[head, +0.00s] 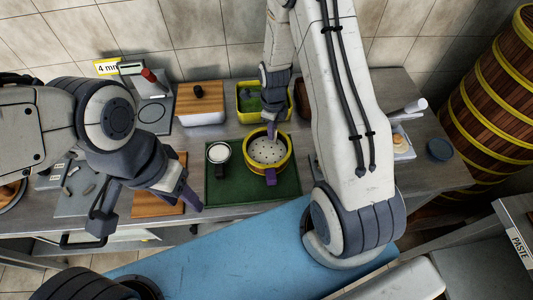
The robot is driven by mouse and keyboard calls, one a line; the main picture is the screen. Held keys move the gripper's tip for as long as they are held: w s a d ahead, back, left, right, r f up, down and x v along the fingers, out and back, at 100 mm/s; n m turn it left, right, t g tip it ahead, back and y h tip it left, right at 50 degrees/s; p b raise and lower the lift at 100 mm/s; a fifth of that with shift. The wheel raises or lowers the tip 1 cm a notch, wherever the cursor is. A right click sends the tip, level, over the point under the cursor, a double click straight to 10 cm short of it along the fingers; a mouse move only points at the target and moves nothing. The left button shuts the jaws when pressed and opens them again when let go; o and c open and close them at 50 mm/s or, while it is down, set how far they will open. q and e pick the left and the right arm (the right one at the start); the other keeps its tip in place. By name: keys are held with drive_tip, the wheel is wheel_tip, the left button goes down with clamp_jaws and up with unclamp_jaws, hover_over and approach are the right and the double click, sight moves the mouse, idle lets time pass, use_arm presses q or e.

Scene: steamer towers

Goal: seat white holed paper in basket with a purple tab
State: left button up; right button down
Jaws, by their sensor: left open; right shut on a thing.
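The round yellow basket (287,171) stands on a dark green mat (228,190), its purple tab (270,177) facing the near side. The white holed paper (266,150) shows inside the basket's rim, roughly level; whether it lies flat on the bottom is hard to tell. My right gripper (272,130) reaches down at the far rim, shut on the paper's far edge, which its fingers partly hide. My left gripper (149,208) is open and empty, left of the mat, above a wooden board and clear of the basket.
Behind are a wood-lidded box (200,104) and a yellow bin with green contents (249,99).

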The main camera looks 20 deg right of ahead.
drive_tip(key=shift+f+b, duration=0.3)
drive_tip(key=shift+f, duration=0.15)
idle(0.4)
drive_tip(key=c, duration=0.6)
unclamp_jaws()
drive_tip(key=shift+w+d, duration=0.6)
drive_tip(key=shift+r, duration=0.2)
drive_tip(key=shift+s+a+r+p, duration=0.15)
drive_tip(key=shift+r+p, duration=0.8)
drive_tip(key=shift+r, duration=0.15)
drive_tip(key=shift+s+a+r+p, duration=0.15)
drive_tip(key=shift+a+r+p, duration=0.05)
drive_tip(key=shift+r+p, duration=0.8)
drive_tip(key=shift+s+a+r+p, duration=0.15)
drive_tip(key=shift+r+p, duration=0.7)
drive_tip(key=shift+r, duration=0.35)
drive_tip(key=o, duration=0.5)
